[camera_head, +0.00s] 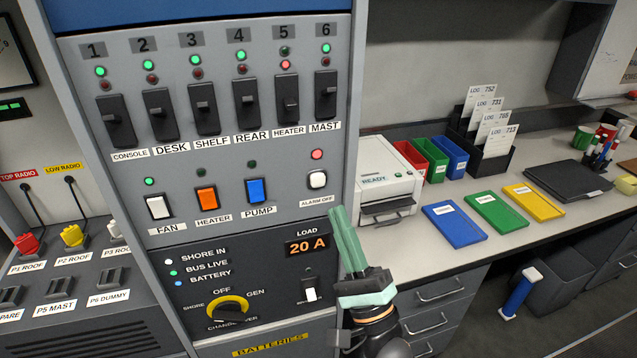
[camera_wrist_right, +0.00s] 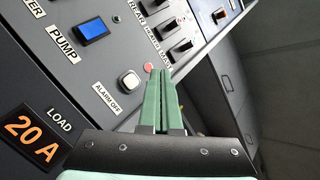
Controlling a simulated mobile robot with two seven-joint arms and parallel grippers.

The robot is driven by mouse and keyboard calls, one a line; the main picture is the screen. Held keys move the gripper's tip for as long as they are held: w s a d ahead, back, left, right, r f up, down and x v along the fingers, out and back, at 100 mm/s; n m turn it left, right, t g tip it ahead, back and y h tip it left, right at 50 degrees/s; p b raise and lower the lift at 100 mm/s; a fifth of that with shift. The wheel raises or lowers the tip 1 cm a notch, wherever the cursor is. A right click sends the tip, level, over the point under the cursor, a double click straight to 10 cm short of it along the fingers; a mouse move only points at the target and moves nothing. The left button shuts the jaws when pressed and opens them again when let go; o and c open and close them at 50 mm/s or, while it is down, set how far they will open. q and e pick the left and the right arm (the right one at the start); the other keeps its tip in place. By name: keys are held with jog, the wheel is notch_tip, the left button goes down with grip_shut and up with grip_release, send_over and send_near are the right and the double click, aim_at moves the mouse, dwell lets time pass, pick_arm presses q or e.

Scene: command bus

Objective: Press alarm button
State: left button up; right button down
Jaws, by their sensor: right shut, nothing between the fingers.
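The alarm button (camera_head: 317,180) is a white square push button above the label ALARM OFF on the grey panel. A red lamp (camera_head: 317,154) glows above it. In the right wrist view the button (camera_wrist_right: 130,80) sits just left of my fingertips, with the red lamp (camera_wrist_right: 148,67) beside them. My right gripper (camera_head: 338,212) has pale green fingers, closed together and empty, pointing up in front of the panel's right edge. It is below and right of the button and seems apart from it; it also shows in the right wrist view (camera_wrist_right: 161,72). My left gripper is not in view.
The panel holds several black breaker switches (camera_head: 204,108), a FAN switch (camera_head: 159,206), an orange HEATER switch (camera_head: 207,199) and a blue PUMP switch (camera_head: 256,190). The load display (camera_head: 307,245) reads 20 A.

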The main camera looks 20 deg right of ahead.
aim_at(318, 180)
jog(key=shift+w+a+b, duration=0.1)
jog(key=shift+w+b, duration=0.8)
jog(key=shift+w, duration=2.15)
jog(key=shift+w, duration=0.1)
jog(key=shift+w, duration=0.3)
jog(key=shift+w+b, duration=0.4)
jog(key=shift+s, duration=0.1)
dwell(0.3)
jog(key=shift+s+p, duration=0.35)
jog(key=shift+s, duration=0.4)
